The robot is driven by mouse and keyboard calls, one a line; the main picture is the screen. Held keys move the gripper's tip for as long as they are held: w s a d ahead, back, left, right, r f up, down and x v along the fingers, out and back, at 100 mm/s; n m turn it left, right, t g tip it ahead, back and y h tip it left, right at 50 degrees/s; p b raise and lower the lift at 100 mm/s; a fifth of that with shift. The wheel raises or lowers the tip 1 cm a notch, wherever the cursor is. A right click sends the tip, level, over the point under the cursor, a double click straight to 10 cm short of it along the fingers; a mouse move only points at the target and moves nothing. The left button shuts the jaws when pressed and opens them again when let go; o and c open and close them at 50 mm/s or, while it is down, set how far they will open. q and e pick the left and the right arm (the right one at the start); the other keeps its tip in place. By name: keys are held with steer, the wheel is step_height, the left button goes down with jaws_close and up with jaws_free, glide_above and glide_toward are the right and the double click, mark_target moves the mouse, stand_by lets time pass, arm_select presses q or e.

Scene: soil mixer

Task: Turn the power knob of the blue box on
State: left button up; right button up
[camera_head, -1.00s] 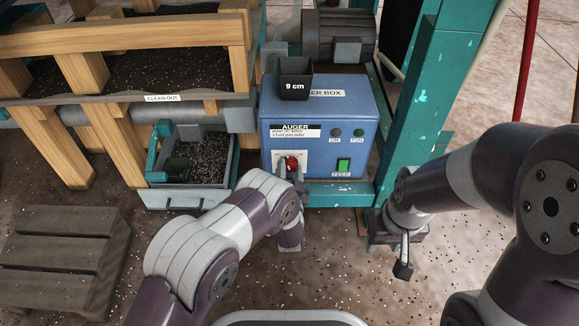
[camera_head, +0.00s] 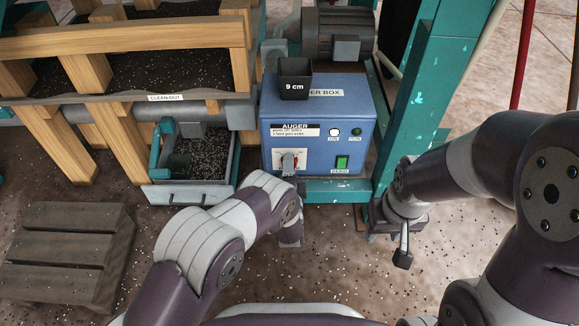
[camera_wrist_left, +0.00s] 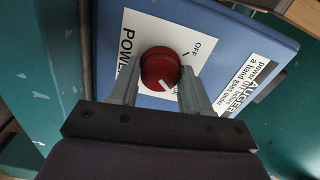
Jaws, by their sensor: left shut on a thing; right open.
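The blue box (camera_head: 320,112) stands at the centre in the head view, with a white lamp (camera_head: 334,132) lit above a small label. Its red power knob (camera_wrist_left: 160,66) sits on a white plate in the left wrist view, and its white mark points down and right, away from "OFF". My left gripper (camera_wrist_left: 158,76) has a finger on either side of the knob and is shut on it. In the head view this gripper (camera_head: 290,161) mostly hides the knob. My right gripper (camera_head: 402,248) is open and empty, low to the right of the box.
A green switch (camera_head: 342,163) is at the box's lower right. A black "9 cm" pot (camera_head: 295,80) stands on top of the box. A grey drawer of soil (camera_head: 205,160) is to the left. A teal post (camera_head: 422,95) rises to the right.

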arm_select(q)
steer(key=shift+m, duration=0.5)
stand_by(0.3)
steer(key=o, duration=1)
